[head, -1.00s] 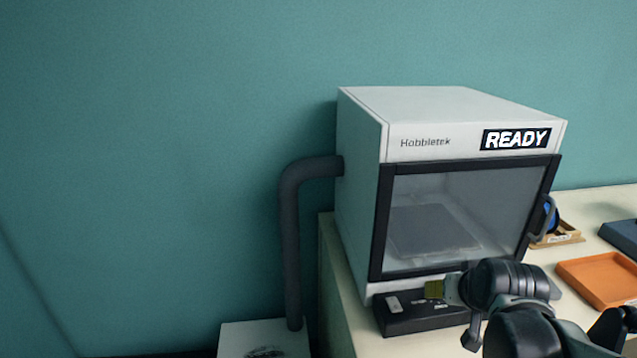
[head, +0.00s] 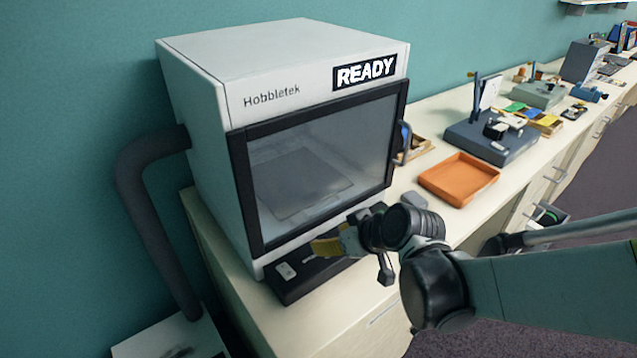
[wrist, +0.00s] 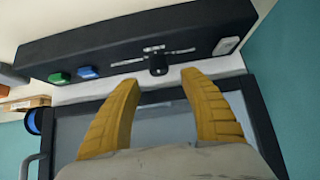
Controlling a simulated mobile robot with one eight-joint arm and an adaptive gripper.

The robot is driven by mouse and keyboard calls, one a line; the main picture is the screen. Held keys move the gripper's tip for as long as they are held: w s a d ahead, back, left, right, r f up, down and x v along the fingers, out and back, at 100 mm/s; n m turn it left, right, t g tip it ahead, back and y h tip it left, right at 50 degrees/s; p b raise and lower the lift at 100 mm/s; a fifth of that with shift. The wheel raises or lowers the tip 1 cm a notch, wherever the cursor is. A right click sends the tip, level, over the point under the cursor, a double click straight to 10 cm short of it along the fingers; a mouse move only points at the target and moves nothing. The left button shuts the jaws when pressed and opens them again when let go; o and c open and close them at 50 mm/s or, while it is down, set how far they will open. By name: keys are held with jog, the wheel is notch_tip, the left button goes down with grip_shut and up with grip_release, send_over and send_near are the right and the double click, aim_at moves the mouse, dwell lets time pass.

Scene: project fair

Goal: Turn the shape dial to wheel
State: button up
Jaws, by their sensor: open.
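The machine marked "Hobbletek" (head: 272,97) has a black control panel (head: 292,290) along its lower front. In the wrist view the panel (wrist: 70,45) runs across the top. A small black dial knob (wrist: 158,66) stands out near its middle, with pale marks around it too small to read. My gripper (wrist: 160,78) is open, its yellow fingers on either side of the knob's line in the picture. Whether they reach around it I cannot tell. In the head view my gripper (head: 318,247) is over the panel and hides part of it, and the knob is not discernible.
The panel also bears a green button (wrist: 59,77), a blue button (wrist: 87,72) and a pale switch (wrist: 226,46). The machine's glass door (head: 315,165) is shut and its display (head: 364,72) reads READY. An orange tray (head: 460,180) lies on the bench to the right.

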aim_at(322, 238)
jog(key=b+x, duration=0.2)
jog(key=x, duration=0.3)
jog(key=shift+w+f, duration=0.15)
jog(key=shift+w, duration=0.05)
grip_shut()
